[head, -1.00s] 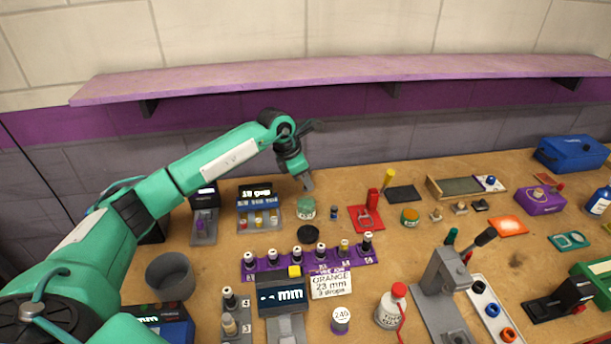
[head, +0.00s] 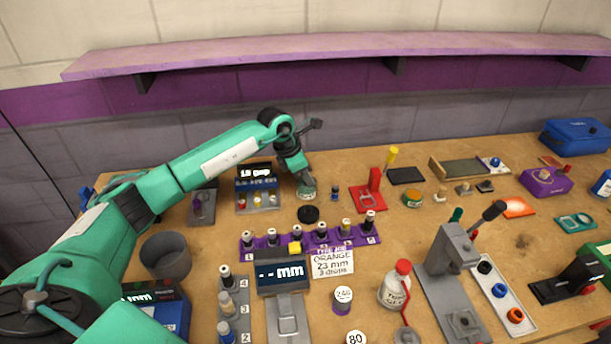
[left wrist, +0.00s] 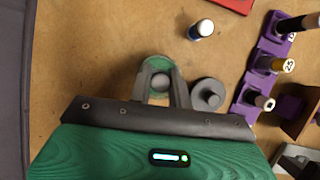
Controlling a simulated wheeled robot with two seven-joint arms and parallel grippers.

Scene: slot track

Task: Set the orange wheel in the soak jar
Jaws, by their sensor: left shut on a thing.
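The soak jar appears to be the small green-rimmed jar (head: 308,193) at the back of the bench; it also shows in the left wrist view (left wrist: 152,62). My left gripper (head: 304,180) is directly over it, fingers pointing down at its mouth. In the left wrist view the fingers (left wrist: 161,92) close on a small grey rounded thing (left wrist: 160,81); I cannot tell what it is. A round black lid (head: 308,214) lies beside the jar. An orange wheel (head: 515,316) sits in the pale tray at right. My right gripper is out of view.
A purple rack (head: 262,242) of bottles stands in front of the jar, with a card (head: 332,264) reading "ORANGE 23 mm 3 drops". A red stand (head: 374,190) is right of the jar. A grey press (head: 450,262) stands by the pale tray (head: 500,303).

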